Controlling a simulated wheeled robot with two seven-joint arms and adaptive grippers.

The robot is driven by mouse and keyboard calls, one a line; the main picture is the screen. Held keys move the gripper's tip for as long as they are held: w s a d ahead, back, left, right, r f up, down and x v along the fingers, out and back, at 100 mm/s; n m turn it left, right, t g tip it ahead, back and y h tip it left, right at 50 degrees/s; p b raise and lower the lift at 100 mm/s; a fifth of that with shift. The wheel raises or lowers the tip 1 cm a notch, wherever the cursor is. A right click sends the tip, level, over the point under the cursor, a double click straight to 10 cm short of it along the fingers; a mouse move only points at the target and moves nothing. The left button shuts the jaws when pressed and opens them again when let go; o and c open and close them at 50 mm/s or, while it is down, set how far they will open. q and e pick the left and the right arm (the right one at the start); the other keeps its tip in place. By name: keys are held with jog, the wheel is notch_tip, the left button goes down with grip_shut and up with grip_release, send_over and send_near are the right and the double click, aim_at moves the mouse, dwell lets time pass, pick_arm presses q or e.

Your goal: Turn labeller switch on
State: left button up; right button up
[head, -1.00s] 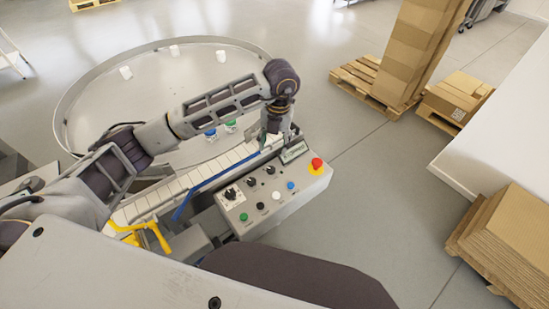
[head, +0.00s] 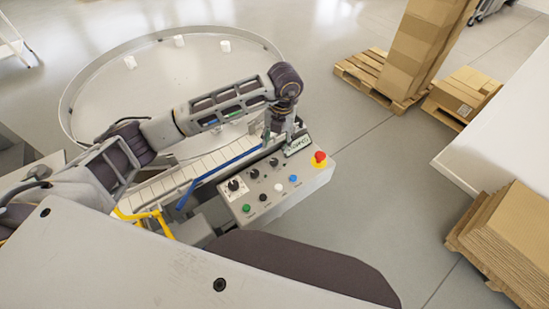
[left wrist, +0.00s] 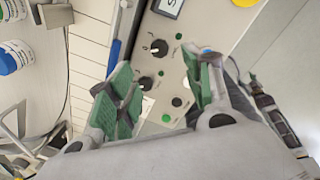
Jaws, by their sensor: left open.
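The control panel (head: 262,202) is a light grey sloped box beside the conveyor. It carries several black rotary knobs, among them one on a white plate (head: 233,186) and two more (head: 254,174) (head: 273,162). I cannot read which one is the labeller switch. My left gripper (head: 278,137) hangs over the panel's far end, near a lettered plate (head: 298,146). In the left wrist view the green-padded fingers are spread and empty above the panel, with two knobs (left wrist: 159,46) (left wrist: 145,83) showing between and ahead of them. My right gripper is not in view.
A red emergency button (head: 319,157) on a yellow base stands at the panel's right end. Green, black, white and blue buttons line its front. The conveyor (head: 170,182) runs along the far side, with a blue rail (head: 212,174). A round table (head: 110,85) lies behind.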

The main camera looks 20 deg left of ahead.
aim_at(274, 161)
pick_arm(q)
jog(key=f, duration=0.3)
jog(key=f+p, duration=0.1)
jog(key=f, duration=0.3)
jog(key=a+f+p, duration=0.1)
jog(key=f, duration=0.2)
jog(key=shift+f, duration=0.3)
jog(key=c, duration=1.1)
jog(key=shift+o, duration=0.2)
